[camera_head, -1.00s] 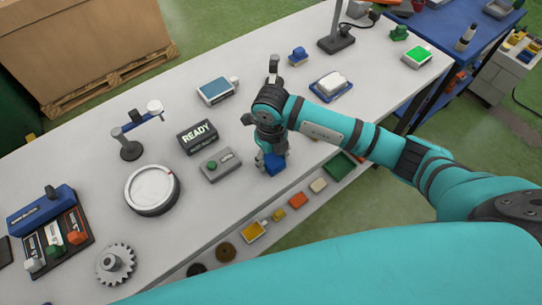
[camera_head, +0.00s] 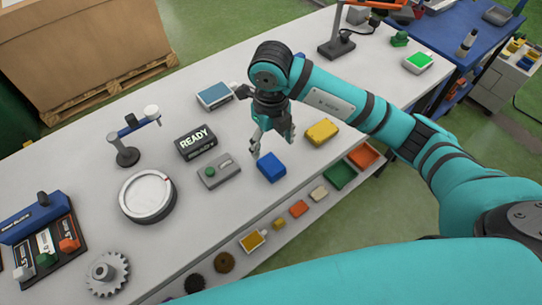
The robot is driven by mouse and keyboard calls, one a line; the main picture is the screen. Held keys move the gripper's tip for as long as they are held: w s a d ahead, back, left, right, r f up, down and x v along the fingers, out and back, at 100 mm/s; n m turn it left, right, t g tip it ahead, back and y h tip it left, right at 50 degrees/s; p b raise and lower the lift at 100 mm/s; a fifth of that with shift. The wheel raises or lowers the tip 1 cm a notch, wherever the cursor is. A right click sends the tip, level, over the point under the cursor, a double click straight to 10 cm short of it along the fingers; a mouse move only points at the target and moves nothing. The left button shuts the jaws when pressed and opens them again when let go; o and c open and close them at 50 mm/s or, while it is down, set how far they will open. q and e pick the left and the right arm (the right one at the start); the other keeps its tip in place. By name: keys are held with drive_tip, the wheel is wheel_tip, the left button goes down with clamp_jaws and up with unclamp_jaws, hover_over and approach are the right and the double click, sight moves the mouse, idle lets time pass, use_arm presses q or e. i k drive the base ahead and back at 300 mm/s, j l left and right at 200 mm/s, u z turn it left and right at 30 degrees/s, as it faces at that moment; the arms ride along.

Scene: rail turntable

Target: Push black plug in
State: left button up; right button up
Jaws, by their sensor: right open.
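My right gripper (camera_head: 273,146) is open and empty above the white table (camera_head: 100,165). Its fingers point down, just above and behind a blue block (camera_head: 271,167), apart from it as far as I can see. I cannot make out a black plug for certain. A black cord (camera_head: 370,32) runs by the lamp base (camera_head: 337,48) at the table's far end; whether it ends in a plug is too small to tell. My left gripper is not in view.
Near the gripper are a grey box with a green button (camera_head: 218,172), a READY display (camera_head: 195,142) and a yellow block (camera_head: 322,131). A round dial (camera_head: 147,196), a gear (camera_head: 107,272) and a rack of coloured pieces (camera_head: 47,240) lie left. My right arm crosses the table.

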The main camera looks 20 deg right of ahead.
sight(374, 21)
drive_tip(key=z, duration=1.25)
